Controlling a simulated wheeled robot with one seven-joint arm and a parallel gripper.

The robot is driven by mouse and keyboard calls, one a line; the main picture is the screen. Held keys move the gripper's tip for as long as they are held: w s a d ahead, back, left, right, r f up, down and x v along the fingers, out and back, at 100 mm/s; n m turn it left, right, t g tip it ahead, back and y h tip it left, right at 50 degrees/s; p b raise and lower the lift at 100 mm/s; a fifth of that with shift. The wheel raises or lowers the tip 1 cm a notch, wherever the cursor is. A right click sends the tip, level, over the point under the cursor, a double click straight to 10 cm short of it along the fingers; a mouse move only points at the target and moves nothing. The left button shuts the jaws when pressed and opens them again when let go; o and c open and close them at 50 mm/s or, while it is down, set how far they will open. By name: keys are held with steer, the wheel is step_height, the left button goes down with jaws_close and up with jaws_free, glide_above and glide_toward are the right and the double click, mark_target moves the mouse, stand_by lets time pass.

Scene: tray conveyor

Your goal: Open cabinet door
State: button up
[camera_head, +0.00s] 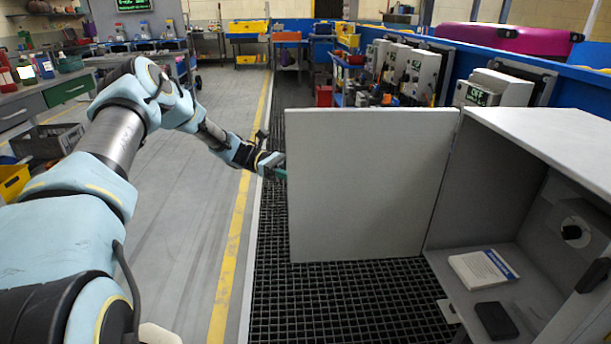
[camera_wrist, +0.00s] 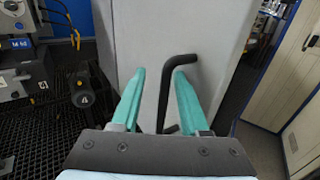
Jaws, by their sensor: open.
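The cabinet door (camera_head: 365,185) is a light grey panel, swung wide open to the left of the grey cabinet (camera_head: 560,130). Inside the cabinet are a white booklet (camera_head: 483,268) and a small dark box (camera_head: 495,320). My gripper (camera_head: 280,170) is at the door's free left edge, partly hidden behind the door. In the wrist view, the door (camera_wrist: 210,30) fills the middle, with a black bar handle (camera_wrist: 165,85) on it. The teal fingers of my gripper (camera_wrist: 159,85) are apart, one on each side of the handle. I cannot tell whether either finger touches it.
A black floor grating (camera_head: 340,300) lies under the door, beside a yellow floor line (camera_head: 235,250). Grey control boxes (camera_head: 410,70) stand behind the door along a blue wall. A workbench (camera_head: 50,85) stands at far left.

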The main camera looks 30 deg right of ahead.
steer(key=shift+w+a, duration=0.1)
steer(key=shift+w, duration=0.05)
steer(key=b+v, duration=0.2)
steer(key=v, duration=0.8)
steer(key=shift+w+a, duration=0.2)
steer(key=shift+w, duration=0.05)
steer(key=shift+r, duration=0.1)
steer(key=s+a+r+m+t+y+p, duration=0.2)
steer(key=s+a+r+t+y+p, duration=0.1)
steer(key=a, duration=0.7)
steer(key=s+a+r+m+t+y+p, duration=0.3)
steer(key=s+a+r+t, duration=0.3)
steer(key=s+a+t, duration=0.2)
steer(key=s+a+r+m+t+y+p, duration=0.2)
steer(key=s+a+r+t+p, duration=0.3)
steer(key=a, duration=0.7)
steer(key=shift+s+a+m+t+y+p, duration=0.35)
steer(key=shift+s+y, duration=0.25)
steer(key=shift+y, duration=0.3)
